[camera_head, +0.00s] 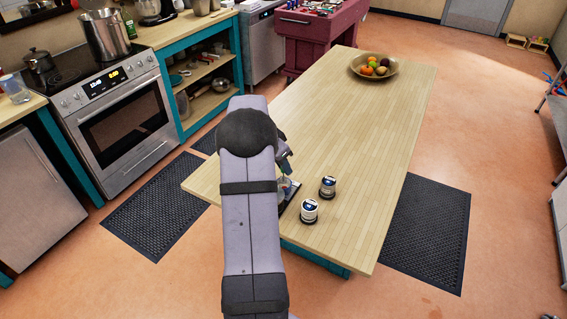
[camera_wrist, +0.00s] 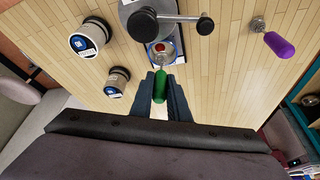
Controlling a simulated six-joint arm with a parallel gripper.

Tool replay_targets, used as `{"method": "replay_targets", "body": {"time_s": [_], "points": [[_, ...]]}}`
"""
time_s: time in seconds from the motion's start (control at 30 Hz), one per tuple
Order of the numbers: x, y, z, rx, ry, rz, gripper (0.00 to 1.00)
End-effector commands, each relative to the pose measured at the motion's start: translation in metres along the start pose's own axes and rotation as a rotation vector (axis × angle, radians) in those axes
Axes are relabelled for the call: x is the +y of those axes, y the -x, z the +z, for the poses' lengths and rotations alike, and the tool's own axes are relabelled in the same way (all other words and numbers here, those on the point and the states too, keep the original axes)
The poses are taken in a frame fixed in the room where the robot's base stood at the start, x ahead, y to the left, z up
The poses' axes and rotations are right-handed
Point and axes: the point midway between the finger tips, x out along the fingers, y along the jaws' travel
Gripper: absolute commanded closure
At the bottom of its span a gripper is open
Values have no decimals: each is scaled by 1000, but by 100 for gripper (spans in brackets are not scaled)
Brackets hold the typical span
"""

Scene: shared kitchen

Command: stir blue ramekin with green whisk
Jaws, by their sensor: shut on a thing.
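My gripper (camera_wrist: 160,76) is shut on the green handle of the whisk (camera_wrist: 160,88) in the wrist view. The whisk's metal end points away from the fingers toward a small round dish with reddish contents (camera_wrist: 168,48), which looks like the ramekin. A bluish edge shows beside it. I cannot tell whether the wires are inside the dish or above it. In the head view my arm hides most of this spot, with only a bluish-grey piece (camera_head: 285,184) showing beside it.
Two labelled jars, one nearer (camera_head: 309,211) and one farther (camera_head: 328,187), stand on the wooden table (camera_head: 350,130). A black-knobbed metal device (camera_wrist: 145,24) and a purple-handled tool (camera_wrist: 279,44) lie close by. A fruit bowl (camera_head: 356,63) sits at the far end. The table's middle is clear.

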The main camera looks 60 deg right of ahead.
Motion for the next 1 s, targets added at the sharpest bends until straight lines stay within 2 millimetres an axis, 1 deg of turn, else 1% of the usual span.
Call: {"method": "replay_targets", "body": {"time_s": [0.03, 0.1, 0.4, 0.6, 1.0], "points": [[0, -7, 3, 0, 0, 0, 100], [0, -12, 5, 0, 0, -1, 100], [0, -28, 11, 1, 1, -1, 100], [0, -31, 13, 1, 1, -1, 100], [0, -32, 13, 1, 1, -1, 100]]}}
